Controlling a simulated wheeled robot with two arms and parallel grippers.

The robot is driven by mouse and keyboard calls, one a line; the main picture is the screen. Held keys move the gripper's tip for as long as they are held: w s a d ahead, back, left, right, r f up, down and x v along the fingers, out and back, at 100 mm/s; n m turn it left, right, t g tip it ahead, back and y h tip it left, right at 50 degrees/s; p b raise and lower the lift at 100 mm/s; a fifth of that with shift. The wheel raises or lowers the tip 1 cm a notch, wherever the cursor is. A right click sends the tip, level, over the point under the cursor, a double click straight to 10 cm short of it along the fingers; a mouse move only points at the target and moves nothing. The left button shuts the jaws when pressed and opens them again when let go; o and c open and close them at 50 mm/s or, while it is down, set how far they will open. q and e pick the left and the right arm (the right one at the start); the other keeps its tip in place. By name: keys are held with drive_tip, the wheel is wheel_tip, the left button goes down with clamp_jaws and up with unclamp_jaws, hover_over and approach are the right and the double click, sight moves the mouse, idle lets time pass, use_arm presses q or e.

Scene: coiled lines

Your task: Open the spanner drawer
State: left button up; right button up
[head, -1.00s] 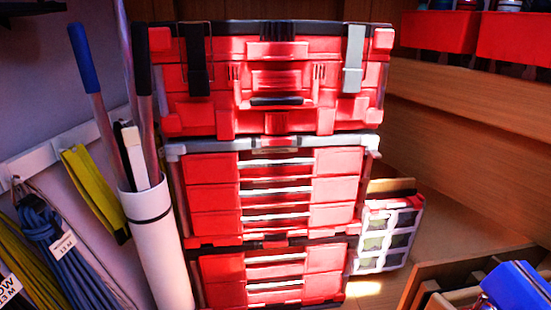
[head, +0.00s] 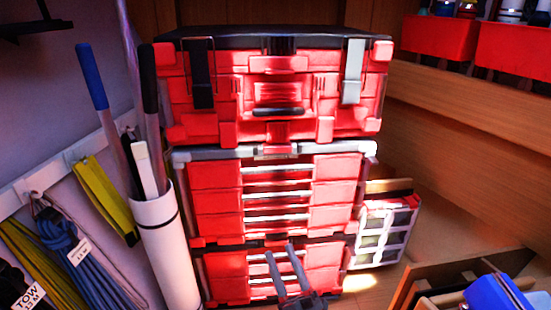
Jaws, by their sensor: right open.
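A red stack of tool boxes stands in the middle of the head view. The middle box (head: 213,202) has several drawers with pale handle strips, and the lower box (head: 222,268) has more of the same. All the drawers look shut. I cannot read any label that tells which one is the spanner drawer. My right gripper (head: 281,251) comes up from the bottom edge in front of the lower box. Its two grey fingers are apart with nothing between them, and they partly hide the lower drawer fronts. I cannot tell whether they touch. My left gripper is not in view.
A white tube (head: 167,250) holding poles stands close left of the stack. Coiled blue line (head: 75,255) and yellow straps hang on the left wall. A clear-fronted organiser (head: 382,235) stands right of the lower boxes. A wooden crate (head: 415,275) with a blue item is at bottom right.

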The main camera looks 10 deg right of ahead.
drive_tip(key=w+a+r+n+g+h+p, duration=0.1)
drive_tip(key=w+r+n+g+h+p, duration=0.25)
drive_tip(key=w+r+h, duration=0.2)
drive_tip(key=g+h+p, duration=0.3)
drive_tip(key=h+p, duration=0.1)
drive_tip(key=p, duration=0.5)
approach(278, 169)
drive_tip(key=w, duration=0.8)
drive_tip(key=shift+a+f, duration=0.1)
drive_tip(key=shift+f, duration=0.2)
drive_tip(key=shift+w+a, duration=0.1)
drive_tip(key=shift+w, duration=0.4)
clamp_jaws()
drive_tip(key=shift+r, duration=0.1)
